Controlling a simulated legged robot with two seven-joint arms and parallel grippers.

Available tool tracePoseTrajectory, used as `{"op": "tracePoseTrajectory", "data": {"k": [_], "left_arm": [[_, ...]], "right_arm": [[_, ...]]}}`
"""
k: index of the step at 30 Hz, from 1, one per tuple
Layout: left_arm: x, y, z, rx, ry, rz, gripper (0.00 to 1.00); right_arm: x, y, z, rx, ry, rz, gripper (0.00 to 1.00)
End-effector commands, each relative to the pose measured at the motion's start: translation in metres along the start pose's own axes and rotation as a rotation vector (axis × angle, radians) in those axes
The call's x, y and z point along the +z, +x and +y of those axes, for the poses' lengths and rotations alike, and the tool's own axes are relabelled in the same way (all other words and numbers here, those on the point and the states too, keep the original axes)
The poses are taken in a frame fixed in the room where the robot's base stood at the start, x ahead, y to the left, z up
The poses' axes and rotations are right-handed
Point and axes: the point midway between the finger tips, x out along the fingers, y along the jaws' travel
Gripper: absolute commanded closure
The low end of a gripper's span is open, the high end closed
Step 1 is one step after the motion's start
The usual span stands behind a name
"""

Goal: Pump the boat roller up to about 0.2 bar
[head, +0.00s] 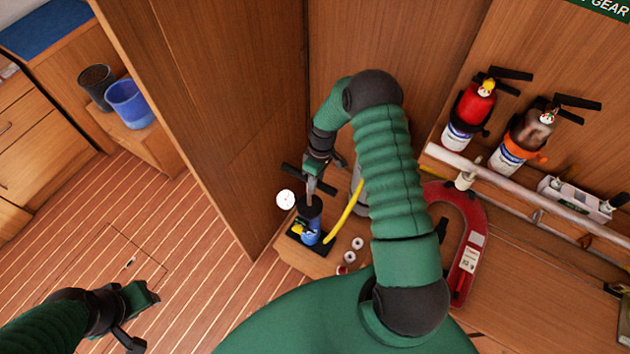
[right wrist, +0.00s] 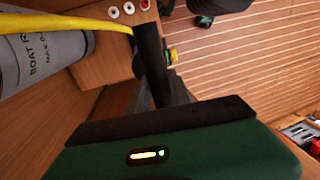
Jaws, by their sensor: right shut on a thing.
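The blue pump (head: 309,220) stands upright on a black base on a small wooden ledge. My right gripper (head: 312,180) is shut on the pump's black T-handle (head: 292,172), above the pump body. The handle also shows in the right wrist view (right wrist: 150,60). A white round gauge (head: 286,200) is beside the pump; its reading is too small to tell. A yellow hose (head: 345,215) runs from near the pump to the grey boat roller (head: 357,200), mostly hidden by my right arm. The roller (right wrist: 40,60) shows printed lettering in the right wrist view. My left gripper (head: 143,316) is open and empty over the floor.
Several small rings (head: 357,243) lie on the ledge by the pump. A red curved piece (head: 468,235) lies to the right of my right arm. Two extinguisher-like bottles (head: 468,115) stand behind a rail. A wooden panel (head: 225,90) rises left of the pump. The floor at left is clear.

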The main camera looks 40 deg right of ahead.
Motion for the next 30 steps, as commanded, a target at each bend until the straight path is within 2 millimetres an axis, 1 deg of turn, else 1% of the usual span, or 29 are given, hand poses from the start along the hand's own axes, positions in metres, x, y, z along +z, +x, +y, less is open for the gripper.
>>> {"op": "tracePoseTrajectory", "data": {"k": [1,9,12,15,18,28,29,30], "left_arm": [[0.005,0.021,0.0,0.0,0.0,0.0,0.64],[0.019,0.078,0.0,0.0,0.0,0.0,0.64],[0.022,0.093,0.0,0.0,0.0,0.0,0.64],[0.024,0.102,0.0,0.0,0.0,0.0,0.64],[0.025,0.105,0.0,0.0,0.0,0.0,0.64],[0.025,0.104,0.0,0.0,0.0,0.0,0.64],[0.025,0.104,0.0,0.0,0.0,0.0,0.64],[0.025,0.104,0.0,0.0,0.0,0.0,0.64]], "right_arm": [[0.0,0.024,0.005,0.001,0.001,0.002,1.0],[0.0,0.094,0.019,0.0,0.001,0.001,1.0],[0.0,0.114,0.022,0.0,0.001,0.001,1.0],[0.0,0.125,0.025,0.0,0.001,0.001,1.0],[0.0,0.13,0.026,0.001,0.001,0.002,1.0],[0.0,0.131,0.026,0.0,0.001,-0.001,1.0],[0.0,0.131,0.026,-0.001,0.001,-0.001,0.74],[0.001,0.131,0.025,-0.001,0.001,-0.001,0.68]]}}
